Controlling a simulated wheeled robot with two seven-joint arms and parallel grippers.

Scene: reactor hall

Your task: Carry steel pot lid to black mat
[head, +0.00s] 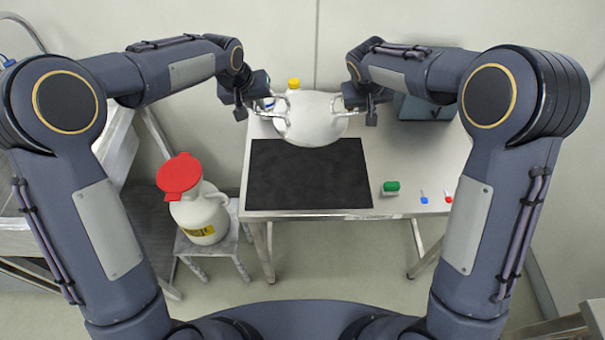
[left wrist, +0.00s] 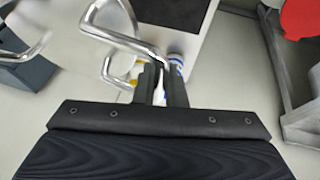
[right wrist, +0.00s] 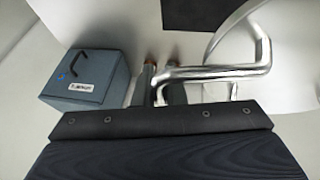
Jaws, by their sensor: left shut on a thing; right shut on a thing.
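The steel pot lid (head: 310,122) is a pale round disc with a bar handle on each side. It is held up off the table near the far edge of the black mat (head: 310,180), which lies bare at the table's front left. My left gripper (head: 268,108) is shut on the left handle, whose bent bar shows in the left wrist view (left wrist: 122,38). My right gripper (head: 346,104) is shut on the right handle, which shows in the right wrist view (right wrist: 220,75). The lid hides part of the table behind the mat.
A yellow-capped bottle (head: 294,84) stands behind the lid. A blue-grey box (head: 424,107) is at the table's back right. A green-topped item (head: 391,187) and small blue (head: 424,199) and red (head: 448,199) items lie right of the mat. A white jug (head: 201,216) with a red top stands on a stool at left.

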